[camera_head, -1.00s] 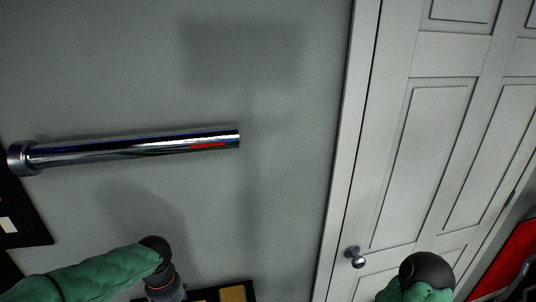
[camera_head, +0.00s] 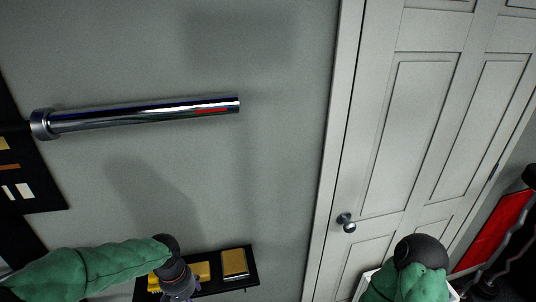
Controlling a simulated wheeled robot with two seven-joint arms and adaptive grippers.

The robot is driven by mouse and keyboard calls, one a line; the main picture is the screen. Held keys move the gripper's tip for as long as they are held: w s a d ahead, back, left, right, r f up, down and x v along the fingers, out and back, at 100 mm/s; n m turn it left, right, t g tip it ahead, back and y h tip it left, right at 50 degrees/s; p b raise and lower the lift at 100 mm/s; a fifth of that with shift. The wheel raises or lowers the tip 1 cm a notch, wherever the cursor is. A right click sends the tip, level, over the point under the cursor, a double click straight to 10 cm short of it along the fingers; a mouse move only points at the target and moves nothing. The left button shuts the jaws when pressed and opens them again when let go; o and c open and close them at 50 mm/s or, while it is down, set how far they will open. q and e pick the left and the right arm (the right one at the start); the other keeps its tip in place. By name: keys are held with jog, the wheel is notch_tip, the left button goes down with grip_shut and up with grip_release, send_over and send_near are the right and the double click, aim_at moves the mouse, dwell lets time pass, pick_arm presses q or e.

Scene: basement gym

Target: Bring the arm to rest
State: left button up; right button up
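My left arm (camera_head: 95,270), in a green sleeve with a black joint, comes in from the left at the bottom. Its wrist points down in front of a black shelf at the bottom, and its gripper fingers cannot be made out. My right arm (camera_head: 415,270), green with a dark round joint, shows at the bottom right in front of the door. Its gripper is not in view. I see nothing held.
A chrome bar (camera_head: 150,116) sticks out from the left across the grey wall. A black shelf (camera_head: 247,276) holds yellow blocks (camera_head: 234,263). A white door (camera_head: 425,130) with a round knob (camera_head: 346,222) stands at right. A red panel (camera_head: 492,232) and dark equipment are at the far right.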

pick_arm(q)
jog(key=s+d+f+h+b, duration=0.1)
jog(key=s+d+f, duration=0.2)
jog(key=f, duration=0.6)
jog(key=s+d+f+h+b, duration=0.1)
jog(key=s+d+f, duration=0.3)
jog(key=f, duration=0.6)
jog(key=s+d+f+h+b, duration=0.1)
jog(key=s+d+f, duration=0.3)
jog(key=f, duration=0.6)
jog(key=shift+s+d+t+b, duration=0.3)
jog(key=shift+d+b, duration=0.1)
jog(key=shift+d, duration=0.2)
